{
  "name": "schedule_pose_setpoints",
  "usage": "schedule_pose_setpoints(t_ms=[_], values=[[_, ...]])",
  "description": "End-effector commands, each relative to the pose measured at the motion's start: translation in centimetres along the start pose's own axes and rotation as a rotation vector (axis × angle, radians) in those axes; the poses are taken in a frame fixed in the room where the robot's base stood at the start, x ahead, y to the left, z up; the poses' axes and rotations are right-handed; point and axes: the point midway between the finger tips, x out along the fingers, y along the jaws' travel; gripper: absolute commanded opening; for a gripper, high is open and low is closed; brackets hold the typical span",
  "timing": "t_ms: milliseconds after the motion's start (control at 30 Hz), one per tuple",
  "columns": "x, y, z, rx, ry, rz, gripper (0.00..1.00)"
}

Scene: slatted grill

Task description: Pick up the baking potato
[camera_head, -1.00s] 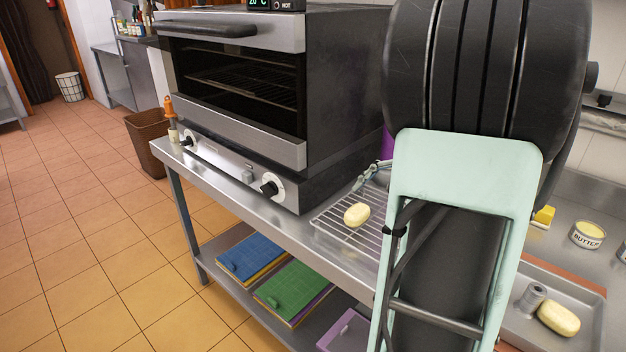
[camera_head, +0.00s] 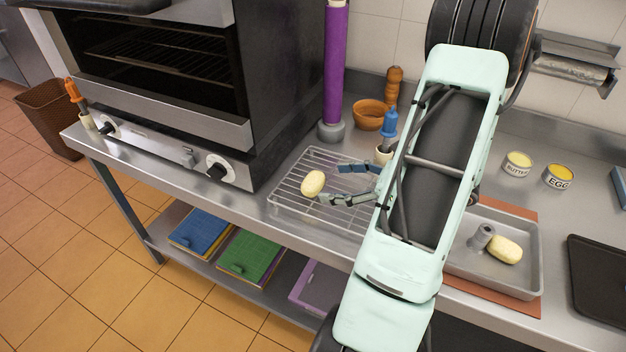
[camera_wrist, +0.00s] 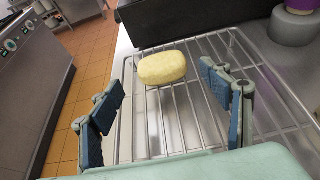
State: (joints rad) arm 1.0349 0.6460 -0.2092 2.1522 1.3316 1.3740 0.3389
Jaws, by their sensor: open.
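A pale yellow potato (camera_head: 313,183) lies on a slatted metal rack (camera_head: 290,207) on the steel counter. In the wrist view the potato (camera_wrist: 162,68) rests on the rack's bars, ahead of my gripper (camera_wrist: 168,120) and roughly centred between its fingers. My gripper (camera_head: 338,184) is open and empty, with its two blue-padded fingers to the right of the potato in the head view. A second yellow potato-like thing (camera_head: 504,249) lies in a grey baking tray (camera_head: 470,273) on the right, beside a small grey cylinder (camera_head: 481,236).
An oven (camera_head: 170,90) stands close behind and left of the rack. A purple roll (camera_head: 336,65), a wooden bowl (camera_head: 369,114) and a blue-handled brush (camera_head: 388,128) stand behind. Butter (camera_head: 517,164) and egg (camera_head: 558,176) tins sit at the right. The counter's front edge is close to the rack.

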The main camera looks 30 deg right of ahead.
Motion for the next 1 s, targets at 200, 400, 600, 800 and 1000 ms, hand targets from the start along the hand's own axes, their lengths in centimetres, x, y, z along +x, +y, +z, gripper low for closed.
schedule_pose_setpoints(t_ms=[200,400,600,800,1000], values=[[2.0,0.0,0.0,-0.001,0.001,0.001,0.71],[4.7,0.0,0.3,-0.001,0.001,0.005,0.71],[6.9,-0.1,0.1,-0.004,0.001,0.001,0.71],[7.2,-0.2,0.1,-0.004,0.001,0.001,0.71],[7.1,-0.2,0.1,-0.004,0.002,0.000,0.55]])
